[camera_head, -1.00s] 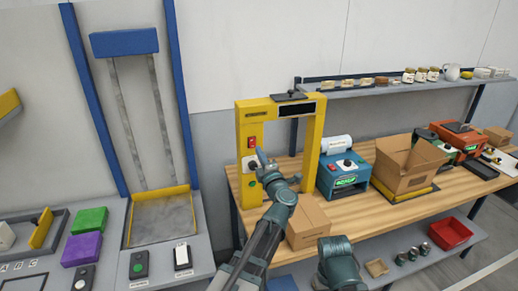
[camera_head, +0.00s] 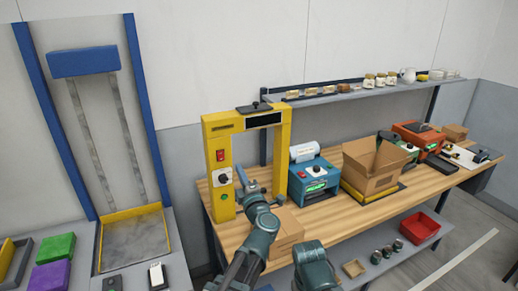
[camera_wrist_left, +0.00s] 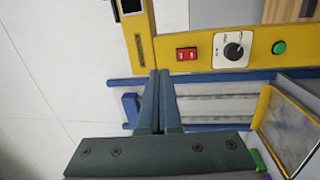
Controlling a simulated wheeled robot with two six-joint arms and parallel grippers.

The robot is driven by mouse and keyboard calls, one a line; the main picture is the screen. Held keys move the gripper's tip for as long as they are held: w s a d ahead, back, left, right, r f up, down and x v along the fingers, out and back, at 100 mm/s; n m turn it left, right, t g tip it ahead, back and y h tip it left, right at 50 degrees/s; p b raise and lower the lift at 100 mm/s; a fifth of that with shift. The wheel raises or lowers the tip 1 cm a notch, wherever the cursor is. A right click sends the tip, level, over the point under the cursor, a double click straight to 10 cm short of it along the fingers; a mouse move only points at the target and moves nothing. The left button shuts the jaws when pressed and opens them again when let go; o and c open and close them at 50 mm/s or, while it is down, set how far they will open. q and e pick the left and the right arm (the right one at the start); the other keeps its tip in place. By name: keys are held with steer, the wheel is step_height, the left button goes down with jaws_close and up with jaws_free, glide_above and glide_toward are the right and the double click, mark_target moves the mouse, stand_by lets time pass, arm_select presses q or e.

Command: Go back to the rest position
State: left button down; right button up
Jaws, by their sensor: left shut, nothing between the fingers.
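My left gripper (camera_head: 240,174) is in front of the yellow frame (camera_head: 272,107) on the workbench, a little right of its dial in the picture. Its fingers are shut together and empty, as the left wrist view (camera_wrist_left: 158,98) also shows. In that view the yellow post carries a red switch (camera_wrist_left: 187,53), a black dial on a white plate (camera_wrist_left: 234,50) and a green button (camera_wrist_left: 279,47). The fingertips look apart from these controls. A teal link of my other arm (camera_head: 314,268) shows at the bottom; its gripper is not in view.
A small closed carton (camera_head: 289,232) stands close beside my left forearm. A blue machine (camera_head: 313,183), an open carton (camera_head: 372,168) and an orange machine (camera_head: 418,137) stand along the bench. A red bin (camera_head: 420,226) is on the lower shelf. A blue-posted lift frame (camera_head: 84,62) is at left.

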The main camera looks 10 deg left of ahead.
arm_select(q)
steer(key=w+d+m+t+h, duration=0.2)
steer(key=d+m+h, duration=0.6)
steer(key=m+h, duration=0.15)
steer(key=s+d+f+m+g+h, duration=0.2)
steer(key=d+f+m+g+h, duration=0.3)
steer(key=f+m, duration=0.4)
steer(key=s+a+f+m+g, duration=0.35)
steer(key=s+f+g, duration=0.4)
steer(key=f, duration=0.25)
steer(key=s+a+f+m+g+y, duration=0.1)
steer(key=s+a+f+g+y, duration=0.2)
steer(key=s, duration=0.4)
steer(key=s+a+f+m+g+y, duration=0.1)
steer(key=s+a+f+g+y, duration=0.15)
steer(key=s+a, duration=0.3)
steer(key=s+d+m, duration=0.1)
steer(key=s+d, duration=0.2)
steer(key=d, duration=0.2)
steer(key=s+d+f+m+g, duration=0.1)
steer(key=s+d+m, duration=0.1)
steer(key=d, duration=0.3)
steer(key=shift+s+d+b, duration=0.35)
steer(key=shift+s+d, duration=0.05)
steer(key=shift+s, duration=0.15)
steer(key=shift+f, duration=0.1)
